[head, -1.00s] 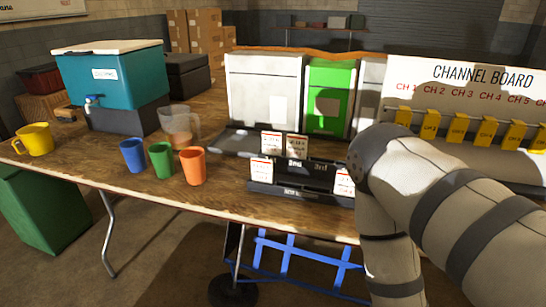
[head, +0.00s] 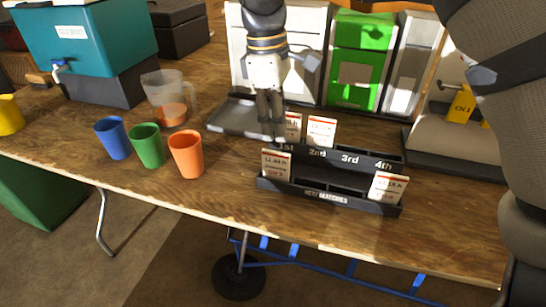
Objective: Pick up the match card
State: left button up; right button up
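A black card rack labelled 1st to 4th (head: 328,196) stands on the table. White cards with red tops stand in it: one at the front left (head: 276,164), one at the front right (head: 387,187), and two in the back row, a left one (head: 293,125) and a right one (head: 321,131). My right gripper (head: 272,135) points down at the rack's back left, beside the back left card and partly in front of it. Its fingers look close together; I cannot tell whether they touch or hold a card. My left gripper is not in view.
Blue (head: 113,138), green (head: 148,146) and orange (head: 186,154) cups stand left of the rack. A clear pitcher (head: 168,97) and a dark tray (head: 232,118) are behind. Green and white bins (head: 358,62) stand at the back. A channel board base (head: 455,140) is at right.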

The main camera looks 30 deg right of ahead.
aim_at(277, 166)
jog(key=f, duration=1.1)
jog(key=shift+s+f, duration=0.15)
jog(key=shift+s, duration=0.1)
grip_shut()
